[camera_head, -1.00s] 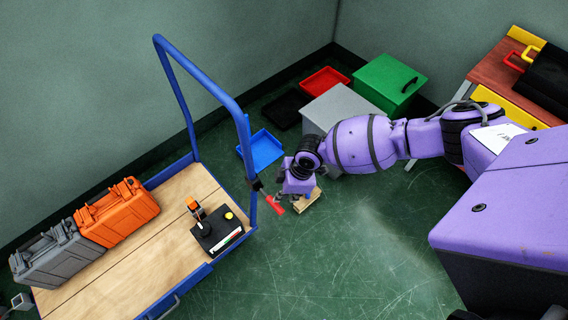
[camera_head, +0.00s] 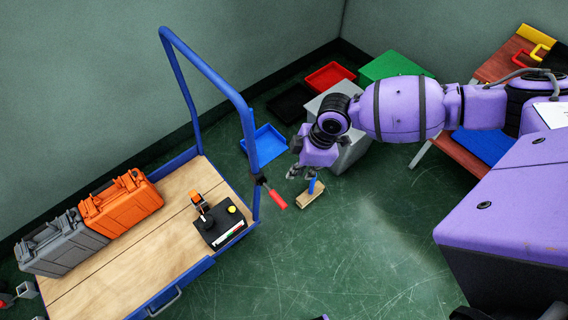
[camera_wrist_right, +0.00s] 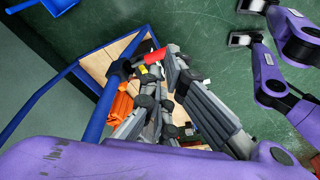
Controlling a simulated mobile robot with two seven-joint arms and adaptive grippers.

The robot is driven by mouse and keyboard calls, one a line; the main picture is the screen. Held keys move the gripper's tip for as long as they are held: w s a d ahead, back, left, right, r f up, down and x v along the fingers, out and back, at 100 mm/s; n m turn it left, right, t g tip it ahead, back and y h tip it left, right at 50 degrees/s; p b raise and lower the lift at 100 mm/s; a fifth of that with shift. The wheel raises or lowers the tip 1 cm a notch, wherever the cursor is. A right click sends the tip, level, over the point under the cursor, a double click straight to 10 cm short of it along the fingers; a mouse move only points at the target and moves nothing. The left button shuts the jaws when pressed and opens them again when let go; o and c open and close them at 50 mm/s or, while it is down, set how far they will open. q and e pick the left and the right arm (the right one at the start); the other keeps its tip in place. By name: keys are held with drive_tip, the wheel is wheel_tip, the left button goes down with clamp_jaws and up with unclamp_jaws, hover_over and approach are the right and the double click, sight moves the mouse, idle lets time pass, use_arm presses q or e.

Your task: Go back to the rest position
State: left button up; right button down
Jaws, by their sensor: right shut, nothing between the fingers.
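My right arm reaches in from the right in the head view. Its gripper (camera_head: 301,173) points down, shut and empty, above the floor to the right of the blue trolley (camera_head: 247,145). It is up and right of a red-handled clamp (camera_head: 276,199) on the trolley's handle and appears apart from it. The gripper's grey fingers (camera_wrist_right: 168,72) also show in the right wrist view, with the red handle (camera_wrist_right: 155,56) beyond them. My left gripper is not in view.
An orange case (camera_head: 121,204), a grey case (camera_head: 60,245) and a black control box (camera_head: 222,228) sit on the trolley. A wooden block with a blue post (camera_head: 309,199) is below the gripper. Blue (camera_head: 264,146) and red (camera_head: 329,76) trays lie behind. Front floor is clear.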

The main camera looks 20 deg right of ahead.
drive_tip(key=shift+w, duration=0.1)
idle(0.3)
drive_tip(key=w+a+r+t+y, duration=0.2)
drive_tip(key=w+a+r+t, duration=0.2)
drive_tip(key=w+a, duration=0.25)
drive_tip(key=s+a+r+m+t+y+p, duration=0.25)
drive_tip(key=s+a+m+t, duration=0.2)
drive_tip(key=a, duration=0.45)
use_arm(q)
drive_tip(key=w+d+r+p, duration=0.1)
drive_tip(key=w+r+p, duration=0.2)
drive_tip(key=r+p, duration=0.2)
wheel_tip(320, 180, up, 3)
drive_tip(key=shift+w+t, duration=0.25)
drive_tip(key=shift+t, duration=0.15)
use_arm(e)
drive_tip(key=s+d+f+m+h, duration=0.2)
drive_tip(key=s+d, duration=0.3)
drive_tip(key=s, duration=0.4)
drive_tip(key=s+d+f+m+h, duration=0.2)
drive_tip(key=s+d+f+m, duration=0.1)
drive_tip(key=s, duration=0.6)
drive_tip(key=s+d+f+m+h, duration=0.2)
drive_tip(key=s+d+m, duration=0.3)
drive_tip(key=s+d, duration=0.2)
drive_tip(key=s, duration=0.2)
drive_tip(key=shift+s+d+f+g+h, duration=0.15)
drive_tip(key=shift+s+f+g+h, duration=0.15)
drive_tip(key=shift+f+g+h, duration=0.1)
